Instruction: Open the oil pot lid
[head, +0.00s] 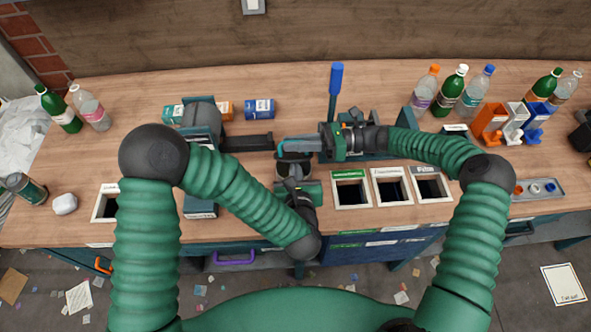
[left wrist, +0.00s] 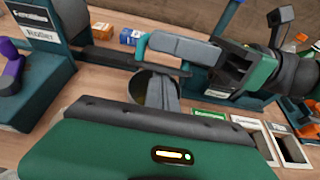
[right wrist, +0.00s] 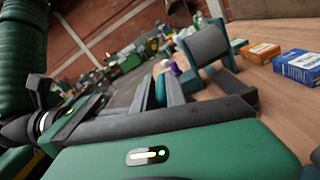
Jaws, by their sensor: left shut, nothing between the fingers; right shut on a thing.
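The oil pot (head: 283,176) stands at the front middle of the bench, a dark round vessel partly hidden by my grippers. It also shows in the left wrist view (left wrist: 144,92). A teal lid part (left wrist: 141,47) sits at the fingertips of my right gripper (head: 290,147), above the pot's rim. The right gripper comes from the right and is shut on that lid part; the fingers hide much of it. My left gripper (head: 292,176) is shut and empty, close in front of the pot. I cannot tell whether it touches the pot.
Framed bin openings (head: 351,190) lie right of the pot. A dark press-like stand (head: 203,127) is on the left, and a blue-handled lever (head: 335,80) stands behind. A blue box (head: 259,109) lies further back. Bottles (head: 453,92) and coloured holders (head: 490,123) stand at right.

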